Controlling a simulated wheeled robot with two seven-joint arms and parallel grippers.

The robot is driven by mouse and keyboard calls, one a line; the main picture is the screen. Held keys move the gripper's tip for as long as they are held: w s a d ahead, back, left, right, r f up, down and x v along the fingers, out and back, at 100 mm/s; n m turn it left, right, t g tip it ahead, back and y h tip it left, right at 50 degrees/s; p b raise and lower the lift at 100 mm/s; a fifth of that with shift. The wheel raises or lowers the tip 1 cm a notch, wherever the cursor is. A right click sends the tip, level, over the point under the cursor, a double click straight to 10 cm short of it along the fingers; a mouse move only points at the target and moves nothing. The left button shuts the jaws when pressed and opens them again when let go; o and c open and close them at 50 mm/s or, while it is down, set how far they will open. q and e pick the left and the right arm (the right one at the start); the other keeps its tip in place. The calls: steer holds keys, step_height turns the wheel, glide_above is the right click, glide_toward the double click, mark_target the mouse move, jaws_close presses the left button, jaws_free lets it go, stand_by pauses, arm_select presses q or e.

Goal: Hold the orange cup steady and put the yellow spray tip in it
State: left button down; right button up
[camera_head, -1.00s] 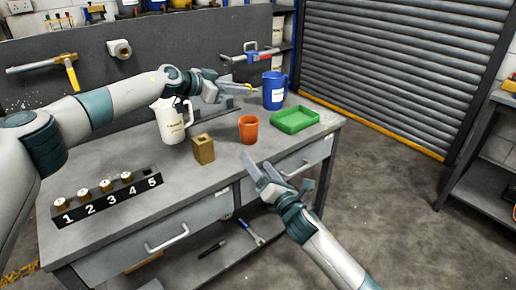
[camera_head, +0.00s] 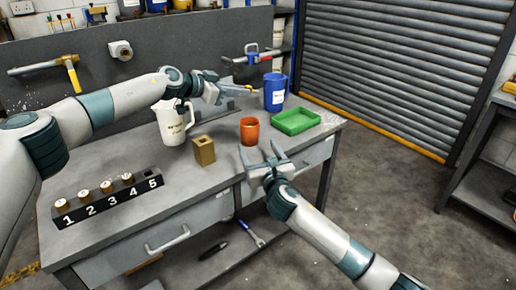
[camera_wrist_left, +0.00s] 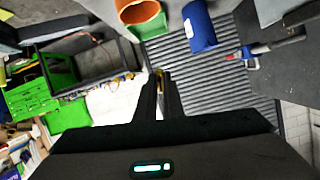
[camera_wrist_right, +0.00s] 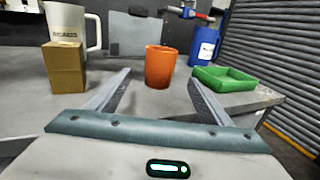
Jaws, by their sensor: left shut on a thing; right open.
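The orange cup (camera_head: 249,131) stands upright on the bench near its front edge. It also shows in the left wrist view (camera_wrist_left: 143,18). My right gripper (camera_head: 259,148) is open and empty in front of the cup. In the right wrist view the cup (camera_wrist_right: 160,66) stands beyond and between the spread fingers, with no contact visible. My left gripper (camera_head: 240,91) is shut on the yellow spray tip (camera_head: 249,88), above the bench and behind the cup. Only a little of the tip (camera_wrist_left: 158,72) shows between the fingers in the left wrist view.
A green tray (camera_head: 283,127) and a blue jug (camera_head: 274,93) stand right of and behind the cup. A tan block (camera_head: 204,151) and white jug (camera_head: 171,126) stand to its left. A numbered rack (camera_head: 110,200) lies at the front left. Bench between rack and block is clear.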

mark_target(250, 130)
steer(key=shift+x, duration=6)
steer(key=shift+c, duration=0.5)
steer(key=c, duration=1)
